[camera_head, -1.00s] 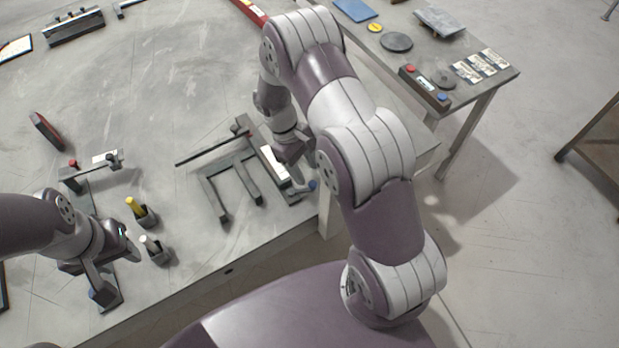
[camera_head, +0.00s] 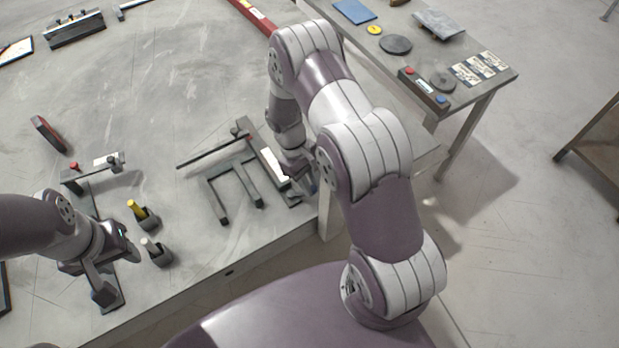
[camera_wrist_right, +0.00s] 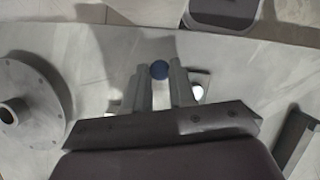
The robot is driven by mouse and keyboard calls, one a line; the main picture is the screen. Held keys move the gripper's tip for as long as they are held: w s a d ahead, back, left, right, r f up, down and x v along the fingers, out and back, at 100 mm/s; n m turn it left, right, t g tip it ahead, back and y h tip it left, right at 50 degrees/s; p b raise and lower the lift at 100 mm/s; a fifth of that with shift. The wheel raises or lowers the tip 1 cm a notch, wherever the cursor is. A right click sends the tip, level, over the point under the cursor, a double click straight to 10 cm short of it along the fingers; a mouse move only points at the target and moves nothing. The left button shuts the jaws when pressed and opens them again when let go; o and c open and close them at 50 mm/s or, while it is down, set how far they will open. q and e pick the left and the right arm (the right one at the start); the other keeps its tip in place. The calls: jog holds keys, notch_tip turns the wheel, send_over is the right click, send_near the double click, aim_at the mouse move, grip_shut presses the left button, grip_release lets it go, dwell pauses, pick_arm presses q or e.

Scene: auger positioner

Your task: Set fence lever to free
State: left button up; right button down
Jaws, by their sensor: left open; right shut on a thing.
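A dark fence fixture (camera_head: 222,197) with forked bars and a long rod lies on the grey table, left of my right arm. A rail with a white label strip (camera_head: 272,162) runs along its right side. My right gripper (camera_head: 306,183) is at the near end of that rail. In the right wrist view, a blue knob (camera_wrist_right: 160,69) shows between the fingertips of my right gripper (camera_wrist_right: 160,78), which is shut on it. The lever below the knob is mostly hidden. My left gripper (camera_head: 122,250) is open at the left, beside a second dark fixture (camera_head: 108,300).
Yellow-topped (camera_head: 137,208) and white-topped (camera_head: 150,246) pieces in dark holders stand right of my left gripper. A side table (camera_head: 480,95) carries a button box (camera_head: 423,88). The right wrist view shows a round flange (camera_wrist_right: 35,105) at left. The table's middle is clear.

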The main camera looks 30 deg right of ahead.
jog(key=c, duration=0.9)
grip_release()
jog(key=shift+c, duration=0.2)
jog(key=p+v, duration=0.3)
jog(key=v, duration=0.9)
jog(key=shift+r+p, duration=0.4)
jog(key=shift+w+a, duration=0.1)
jog(key=shift+a, duration=0.05)
